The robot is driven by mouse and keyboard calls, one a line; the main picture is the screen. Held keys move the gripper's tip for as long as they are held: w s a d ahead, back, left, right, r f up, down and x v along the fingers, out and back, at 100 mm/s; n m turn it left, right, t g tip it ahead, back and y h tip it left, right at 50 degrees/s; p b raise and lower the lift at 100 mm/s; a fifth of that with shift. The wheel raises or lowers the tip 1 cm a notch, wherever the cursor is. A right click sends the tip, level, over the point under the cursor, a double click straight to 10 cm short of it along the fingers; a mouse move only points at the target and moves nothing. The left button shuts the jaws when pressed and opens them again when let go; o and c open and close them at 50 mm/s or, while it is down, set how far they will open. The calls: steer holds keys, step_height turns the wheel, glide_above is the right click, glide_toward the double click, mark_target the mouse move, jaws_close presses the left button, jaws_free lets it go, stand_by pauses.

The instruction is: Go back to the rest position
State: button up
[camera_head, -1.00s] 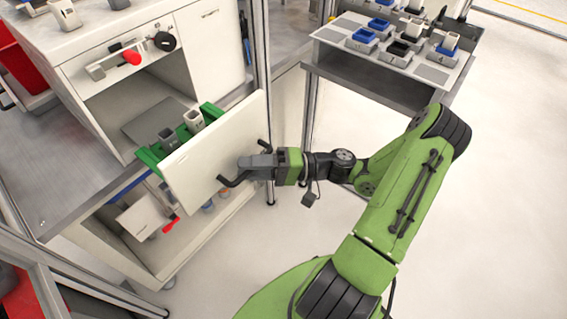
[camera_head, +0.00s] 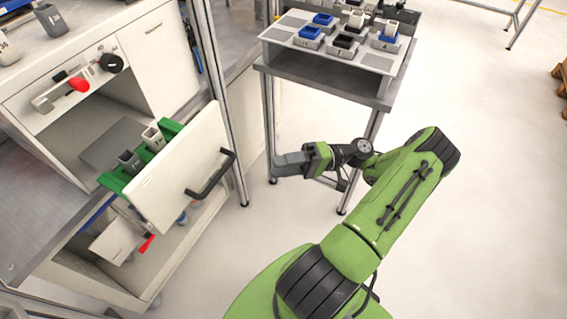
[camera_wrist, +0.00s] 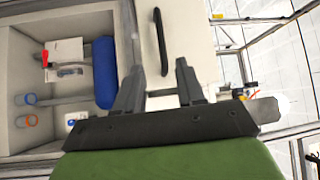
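My gripper (camera_head: 276,166) is in free space to the right of the open drawer front (camera_head: 185,165), apart from its black handle (camera_head: 212,178). In the wrist view the two fingers of my gripper (camera_wrist: 158,90) stand apart with nothing held between them. The black handle also shows in the wrist view (camera_wrist: 161,42), beyond the fingers. My green arm reaches out from the lower middle of the head view.
The drawer stands out from the white cabinet and holds a green rack (camera_head: 113,181) with grey cups. A metal table (camera_head: 330,70) with blue and grey containers stands behind my arm. Metal frame posts (camera_head: 222,100) rise near the drawer. Floor at right is clear.

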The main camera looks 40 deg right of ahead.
steer(key=w+a+r+n+g+h+p, duration=0.1)
steer(key=a+r+g+h, duration=0.2)
steer(key=a+g+h, duration=0.3)
steer(key=w+a+r+n+g+h+p, duration=0.2)
steer(key=a+r+g+h, duration=0.1)
steer(key=a, duration=0.4)
steer(key=s+a+r+t+h+p, duration=0.2)
steer(key=s+r+t+h, duration=0.3)
steer(key=s+r+h, duration=0.3)
step_height(320, 180, up, 5)
steer(key=s+a, duration=0.1)
steer(key=s, duration=0.2)
steer(key=shift+r+n+t, duration=0.2)
steer(key=shift+n+t, duration=0.2)
